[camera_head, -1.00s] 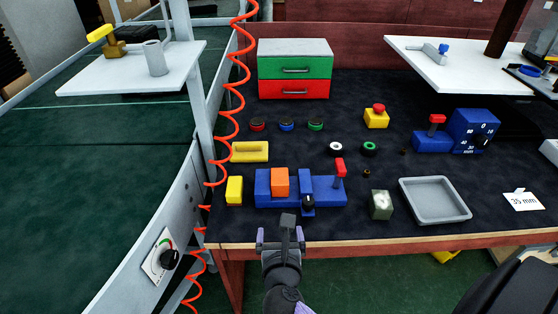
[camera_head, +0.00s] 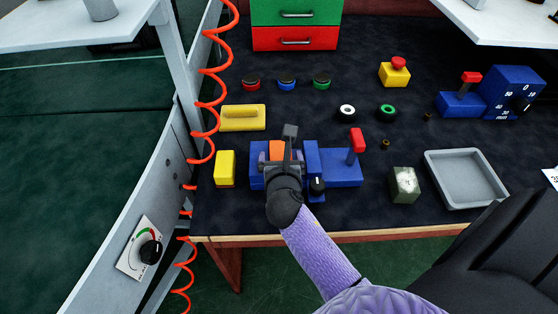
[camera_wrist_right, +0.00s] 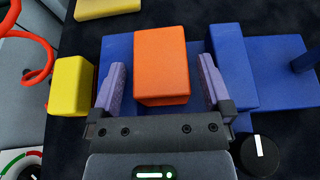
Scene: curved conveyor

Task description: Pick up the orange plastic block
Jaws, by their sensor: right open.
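The orange plastic block (camera_head: 277,148) sits in the blue fixture (camera_head: 341,173) on the dark worktable, partly hidden in the head view by my right gripper (camera_head: 281,157). In the right wrist view the orange block (camera_wrist_right: 162,66) stands between the two purple fingers of my right gripper (camera_wrist_right: 163,88). The fingers are open, one on each side of the block, with a visible gap on both sides. The right finger is close to the raised blue part (camera_wrist_right: 232,62) of the fixture. My left gripper is not in view.
A yellow block (camera_head: 225,169) stands just left of the fixture. A red-topped lever (camera_head: 357,141) and a black knob (camera_head: 317,185) are on its right. A grey tray (camera_head: 466,203) and a grey-green cube (camera_head: 404,184) lie further right. A coiled red cable (camera_head: 208,100) hangs at the left.

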